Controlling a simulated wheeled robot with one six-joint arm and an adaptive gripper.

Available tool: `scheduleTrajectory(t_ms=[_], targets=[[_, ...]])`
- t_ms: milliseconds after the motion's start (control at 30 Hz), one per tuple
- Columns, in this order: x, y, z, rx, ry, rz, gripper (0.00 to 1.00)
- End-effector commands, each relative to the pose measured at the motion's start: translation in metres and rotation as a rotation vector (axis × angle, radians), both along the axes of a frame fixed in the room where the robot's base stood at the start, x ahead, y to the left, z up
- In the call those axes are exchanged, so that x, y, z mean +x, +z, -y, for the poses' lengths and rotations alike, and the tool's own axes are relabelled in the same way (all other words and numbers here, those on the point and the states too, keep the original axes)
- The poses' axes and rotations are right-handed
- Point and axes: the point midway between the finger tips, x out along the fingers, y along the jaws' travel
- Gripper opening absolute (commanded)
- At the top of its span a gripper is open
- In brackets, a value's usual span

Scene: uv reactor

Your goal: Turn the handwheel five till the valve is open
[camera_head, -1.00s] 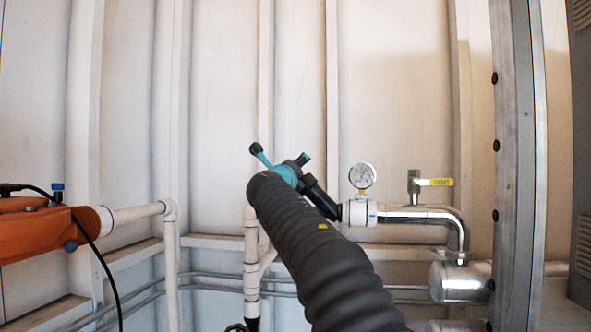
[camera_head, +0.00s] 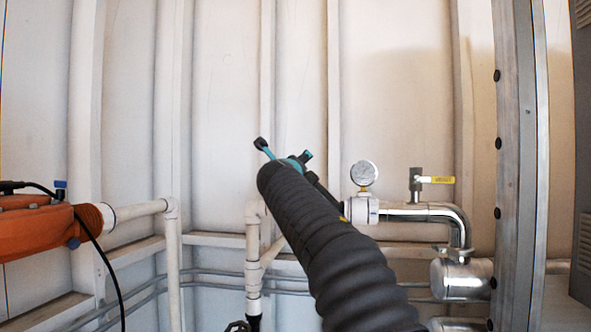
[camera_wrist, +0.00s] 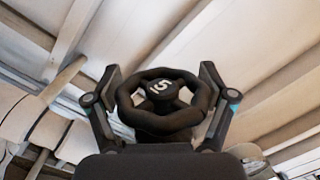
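In the wrist view a black handwheel (camera_wrist: 166,124) with a wavy rim and a white mark like a 5 on its hub sits straight ahead. My gripper (camera_wrist: 160,76) has its two fingers spread wide, one on each side of the wheel. The fingers stand close beside the rim; I cannot make out firm contact on either side. In the head view this wheel cannot be made out, and my dark ribbed arm covers most of the gripper area. Teal and black parts of my arm's end show above it.
A pressure gauge (camera_head: 364,173) and a yellow-handled valve (camera_head: 435,180) stand on the metal pipe (camera_head: 420,212) to the right. A metal post (camera_head: 517,170) is farther right. An orange unit (camera_head: 38,230) with a black cable is at left. A white pipe (camera_head: 252,270) runs down behind my arm.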

Motion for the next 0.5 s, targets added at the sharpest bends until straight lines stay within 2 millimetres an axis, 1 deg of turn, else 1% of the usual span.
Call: scheduleTrajectory(t_ms=[167, 267, 367, 500], targets=[[-0.002, 0.001, 0.000, 0.000, 0.000, 0.001, 0.82], [-0.008, 0.001, -0.002, -0.002, 0.000, 0.001, 0.82], [-0.019, 0.001, -0.003, -0.001, 0.000, 0.001, 0.82], [-0.041, -0.001, -0.007, -0.001, 0.003, 0.001, 0.82]])
